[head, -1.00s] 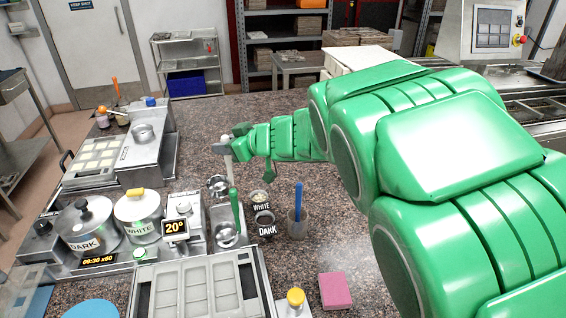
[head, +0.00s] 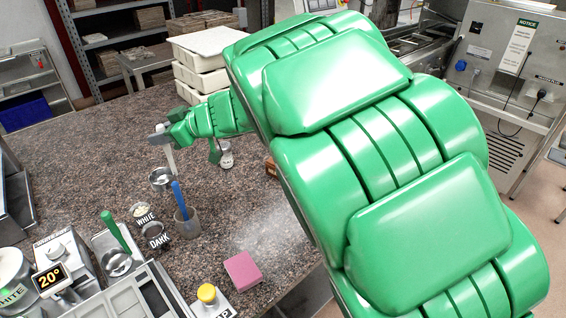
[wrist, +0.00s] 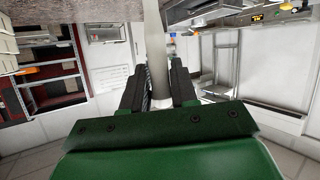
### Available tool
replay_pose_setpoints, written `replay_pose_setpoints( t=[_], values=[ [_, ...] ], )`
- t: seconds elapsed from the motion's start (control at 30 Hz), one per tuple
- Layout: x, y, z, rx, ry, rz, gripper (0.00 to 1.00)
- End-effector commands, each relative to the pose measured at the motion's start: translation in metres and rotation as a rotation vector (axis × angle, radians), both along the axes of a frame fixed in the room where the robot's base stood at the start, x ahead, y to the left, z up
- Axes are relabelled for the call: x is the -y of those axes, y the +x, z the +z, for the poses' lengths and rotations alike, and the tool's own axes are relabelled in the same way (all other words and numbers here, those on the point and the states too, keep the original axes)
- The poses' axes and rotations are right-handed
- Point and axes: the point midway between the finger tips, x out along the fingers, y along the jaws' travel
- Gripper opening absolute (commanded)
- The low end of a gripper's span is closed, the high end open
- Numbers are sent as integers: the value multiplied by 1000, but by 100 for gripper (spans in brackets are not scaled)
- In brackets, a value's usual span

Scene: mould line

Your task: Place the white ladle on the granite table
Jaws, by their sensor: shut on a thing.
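The white ladle has a pale upright handle (head: 171,160) and a round metal bowl (head: 161,179) at its lower end. My gripper (head: 160,138) is shut on the top part of the handle. The handle also shows between the fingers in the wrist view (wrist: 156,50). The bowl is over the speckled granite table (head: 85,165), behind the blue-handled tool's cup. I cannot tell whether the bowl touches the stone.
Small bowls marked WHITE (head: 144,213) and DARK (head: 155,236), a grey cup (head: 188,224) with a blue-handled tool, and a pink block (head: 243,271) stand nearby. A small jar (head: 226,156) is right of the ladle. The granite to its left is clear.

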Motion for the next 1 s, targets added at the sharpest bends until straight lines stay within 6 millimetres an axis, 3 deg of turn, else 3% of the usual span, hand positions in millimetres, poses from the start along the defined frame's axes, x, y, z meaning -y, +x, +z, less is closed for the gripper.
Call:
replay_pose_setpoints(
  t=[0.2, 0.5, 1.0],
  values=[
    [55, 27, 3, 4, -3, -64, 0],
    [128, 53, 8, 7, -3, -143, 0],
    [252, 75, 11, 4, -7, -282, 0]
  ],
)
